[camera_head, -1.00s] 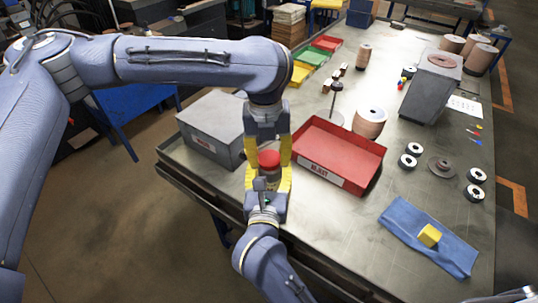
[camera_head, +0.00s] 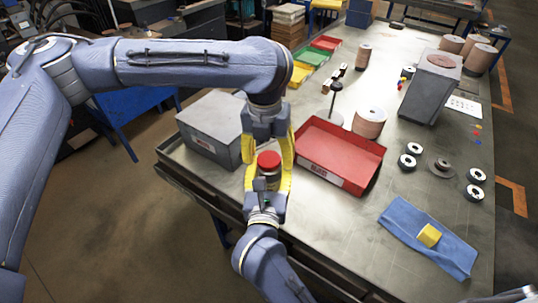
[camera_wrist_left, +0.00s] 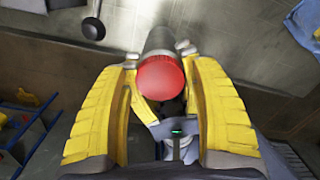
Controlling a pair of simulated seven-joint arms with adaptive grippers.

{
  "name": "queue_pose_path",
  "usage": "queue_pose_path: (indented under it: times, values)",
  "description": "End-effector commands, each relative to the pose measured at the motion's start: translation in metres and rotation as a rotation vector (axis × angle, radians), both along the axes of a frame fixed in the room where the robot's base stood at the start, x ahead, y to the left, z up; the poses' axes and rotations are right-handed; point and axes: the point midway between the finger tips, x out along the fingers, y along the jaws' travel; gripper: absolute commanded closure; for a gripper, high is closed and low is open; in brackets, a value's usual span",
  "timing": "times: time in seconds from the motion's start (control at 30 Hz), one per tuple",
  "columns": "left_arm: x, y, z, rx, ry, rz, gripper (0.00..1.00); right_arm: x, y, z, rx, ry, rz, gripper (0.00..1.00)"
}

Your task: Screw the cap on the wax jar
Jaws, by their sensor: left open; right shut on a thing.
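The red cap (camera_head: 268,160) sits on top of the wax jar (camera_head: 270,181), near the table's front left edge in the head view. My left gripper (camera_head: 269,153) comes from above with its yellow fingers open, one on each side of the cap. In the left wrist view the cap (camera_wrist_left: 161,77) lies between the spread fingers, with gaps beside it, and the jar's grey body (camera_wrist_left: 160,40) shows behind it. My right gripper (camera_head: 268,178) is shut on the jar from below and holds it upright. Its fingers partly hide the jar. How tightly the cap sits cannot be seen.
A red bin (camera_head: 345,143) stands just right of the grippers and a grey box (camera_head: 207,122) just left. A blue cloth (camera_head: 400,217) with a yellow block (camera_head: 429,235) lies at the front right. Spools and discs (camera_head: 441,167) lie further right. The table's front middle is clear.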

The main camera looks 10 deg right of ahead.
Motion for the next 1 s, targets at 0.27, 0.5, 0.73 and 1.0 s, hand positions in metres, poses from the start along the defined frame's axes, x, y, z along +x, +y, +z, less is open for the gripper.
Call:
queue_pose_path:
  times: [0.27, 0.5, 0.73, 1.0]
  values:
    - [0.000, 0.000, 0.012, -0.001, -0.002, 0.000, 0.35, 0.000, 0.000, 0.001, 0.000, -0.003, 0.000, 1.00]
    - [0.000, 0.002, 0.039, -0.001, -0.002, 0.001, 0.35, 0.000, 0.000, 0.001, 0.000, -0.003, 0.000, 1.00]
    - [-0.001, 0.002, 0.045, 0.000, 0.001, 0.000, 0.35, 0.000, 0.000, 0.001, 0.000, -0.003, 0.000, 1.00]
    - [0.001, 0.003, 0.050, -0.001, -0.011, 0.002, 0.33, 0.000, 0.000, 0.001, 0.000, -0.003, 0.000, 1.00]
